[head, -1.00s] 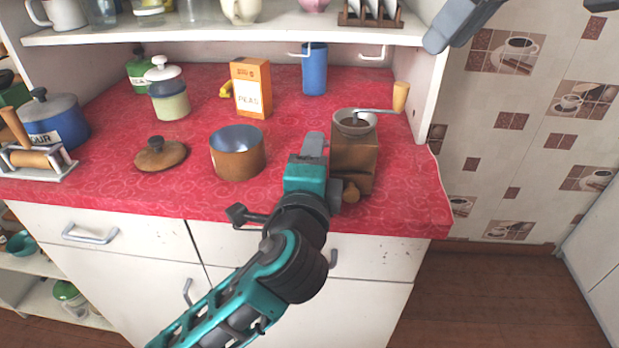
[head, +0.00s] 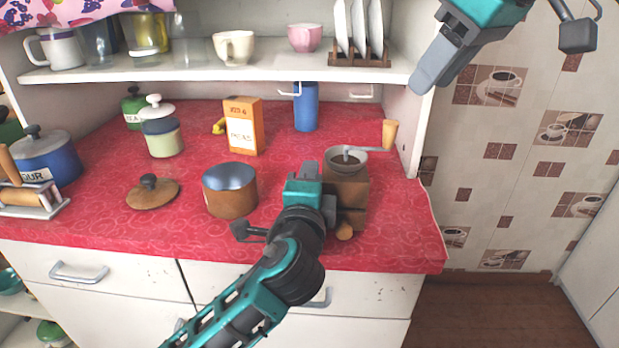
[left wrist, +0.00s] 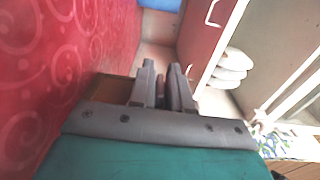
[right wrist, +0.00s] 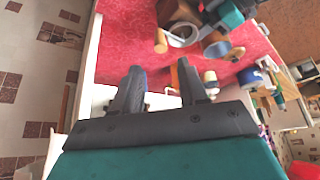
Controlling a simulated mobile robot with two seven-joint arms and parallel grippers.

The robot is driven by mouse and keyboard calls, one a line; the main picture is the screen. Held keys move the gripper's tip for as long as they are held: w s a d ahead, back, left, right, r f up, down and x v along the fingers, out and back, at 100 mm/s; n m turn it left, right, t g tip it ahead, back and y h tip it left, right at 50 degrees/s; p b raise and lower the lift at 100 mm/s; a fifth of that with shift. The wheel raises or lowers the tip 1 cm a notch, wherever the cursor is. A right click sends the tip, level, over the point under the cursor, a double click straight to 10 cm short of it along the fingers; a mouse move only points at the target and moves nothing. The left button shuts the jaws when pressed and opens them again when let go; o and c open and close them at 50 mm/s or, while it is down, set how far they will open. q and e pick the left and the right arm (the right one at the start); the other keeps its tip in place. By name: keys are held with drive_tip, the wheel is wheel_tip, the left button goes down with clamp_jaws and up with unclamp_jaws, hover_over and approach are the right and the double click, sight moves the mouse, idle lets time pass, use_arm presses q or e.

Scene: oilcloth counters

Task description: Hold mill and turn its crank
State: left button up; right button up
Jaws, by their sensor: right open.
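The mill (head: 352,195) is a brown box with a grey bowl on top, upright on the red counter. Its crank reaches right to a wooden handle (head: 390,135). The crank handle (right wrist: 160,42) and bowl (right wrist: 184,33) show in the right wrist view, beyond the fingers. My left gripper (head: 318,188) is at the mill's left side and partly covers it. Its fingers (left wrist: 163,85) look close together, with a brown surface beside them; I cannot tell whether they clasp the mill. My right gripper (head: 437,72) is above and right of the mill, open and empty, fingers apart (right wrist: 160,88).
A copper pot (head: 229,195), a lid (head: 152,192), an orange box (head: 243,130) and a blue cup (head: 306,108) stand left of and behind the mill. The shelf (head: 230,72) hangs above the back. The counter's right edge is near the mill.

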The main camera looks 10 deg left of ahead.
idle(0.3)
drive_tip(key=shift+o, duration=0.4)
drive_tip(key=m+h, duration=0.2)
drive_tip(key=m, duration=0.1)
hover_over(393, 123)
drive_tip(key=shift+s+r, duration=0.15)
drive_tip(key=shift+r, duration=0.2)
drive_tip(key=shift+f, duration=4.75)
drive_tip(key=shift+c, duration=0.3)
